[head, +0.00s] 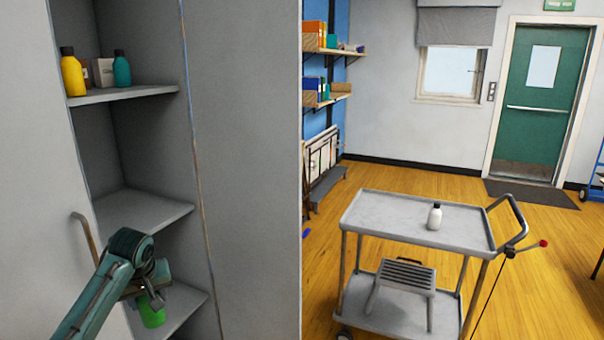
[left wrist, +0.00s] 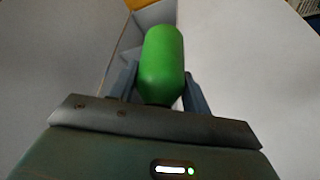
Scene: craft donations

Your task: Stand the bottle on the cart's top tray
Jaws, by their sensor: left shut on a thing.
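A green bottle (head: 152,315) is between the fingers of my left gripper (head: 150,294), which is shut on it. In the head view it is in front of the cabinet's low shelf; I cannot tell whether it touches the shelf. In the left wrist view the green bottle (left wrist: 162,62) fills the space between the fingers (left wrist: 160,88). The cart's top tray (head: 385,212) is to the right, apart from the gripper. A white bottle with a dark cap (head: 434,217) stands upright on that tray. My right gripper is not in view.
A yellow bottle (head: 72,76) and a teal bottle (head: 122,71) stand on the upper cabinet shelf (head: 130,95). The middle shelf (head: 145,212) is empty. A grey step stool (head: 402,280) is on the cart's lower level. The tray's left part is clear.

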